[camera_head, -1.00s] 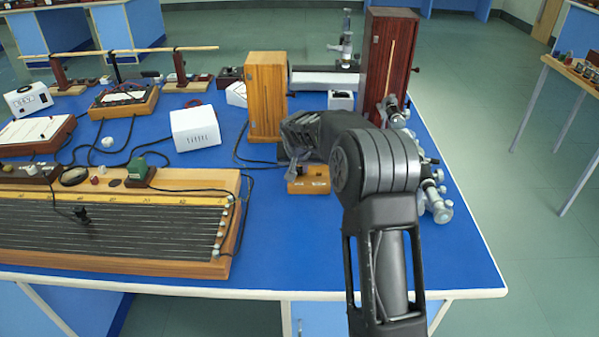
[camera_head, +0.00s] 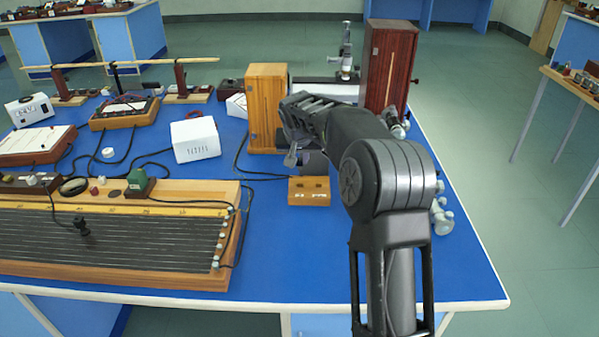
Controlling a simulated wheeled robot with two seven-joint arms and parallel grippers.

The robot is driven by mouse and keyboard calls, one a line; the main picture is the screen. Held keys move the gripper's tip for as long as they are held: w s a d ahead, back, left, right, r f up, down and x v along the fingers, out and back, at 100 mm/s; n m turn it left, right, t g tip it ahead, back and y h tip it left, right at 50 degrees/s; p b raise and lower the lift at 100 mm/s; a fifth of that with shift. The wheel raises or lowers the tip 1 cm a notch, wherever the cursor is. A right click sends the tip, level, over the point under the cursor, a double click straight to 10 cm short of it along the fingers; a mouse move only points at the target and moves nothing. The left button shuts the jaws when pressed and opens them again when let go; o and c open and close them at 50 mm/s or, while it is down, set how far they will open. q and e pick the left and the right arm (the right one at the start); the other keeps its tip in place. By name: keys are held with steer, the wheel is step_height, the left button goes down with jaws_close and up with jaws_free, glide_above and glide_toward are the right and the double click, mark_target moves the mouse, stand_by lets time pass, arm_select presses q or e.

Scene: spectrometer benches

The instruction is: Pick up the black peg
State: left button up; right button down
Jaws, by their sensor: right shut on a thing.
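My right gripper (camera_head: 291,157) is raised above and just behind the small wooden block (camera_head: 309,197), which lies on the blue table. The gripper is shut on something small. The black peg cannot be made out clearly, as the dark gripper and wrist cover most of what is between the fingers. The top of the wooden block shows small dark spots and holds nothing upright. My left gripper is not in view.
A light wooden box (camera_head: 266,90) stands just behind the gripper, and a tall dark-red cabinet (camera_head: 387,65) behind my arm. A white box (camera_head: 195,139) and a long wire board (camera_head: 110,235) are to the left. Blue tabletop (camera_head: 290,255) in front is clear.

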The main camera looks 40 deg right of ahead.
mark_target(301, 160)
steer(key=shift+r, duration=1.4)
steer(key=shift+r+p, duration=1.2)
steer(key=shift+r, duration=0.3)
steer(key=shift+d, duration=0.1)
